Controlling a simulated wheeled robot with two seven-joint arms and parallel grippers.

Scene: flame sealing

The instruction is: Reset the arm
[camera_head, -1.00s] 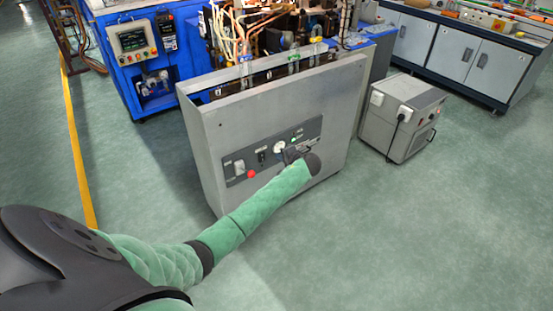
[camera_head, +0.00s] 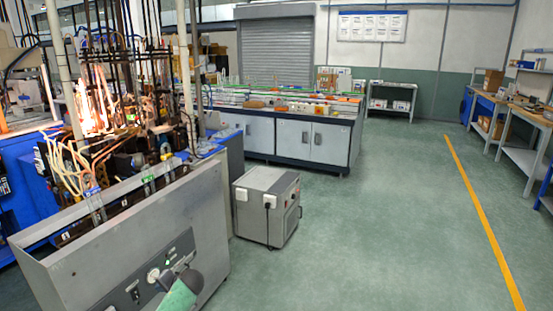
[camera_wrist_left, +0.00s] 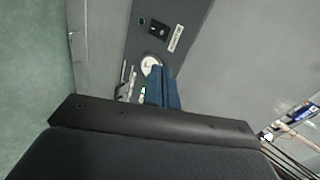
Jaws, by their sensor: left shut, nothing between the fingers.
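My left arm's green sleeve comes in at the bottom of the head view, and my left gripper (camera_head: 177,272) is at the front control panel (camera_head: 128,290) of the grey sealing machine (camera_head: 85,268). In the left wrist view the two blue fingers (camera_wrist_left: 163,88) are together and hold nothing. They are in front of the panel, by the round white gauge (camera_wrist_left: 150,66), and partly cover it. Whether the fingertips touch the panel I cannot tell. The gauge also shows in the head view (camera_head: 153,275). My right gripper is not in view.
A grey box unit (camera_head: 266,207) stands on the floor right of the machine. A long grey cabinet bench (camera_head: 290,138) is behind it. Flames (camera_head: 95,108) burn on the machine at the left. The green floor at the right is clear, with a yellow line (camera_head: 482,218).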

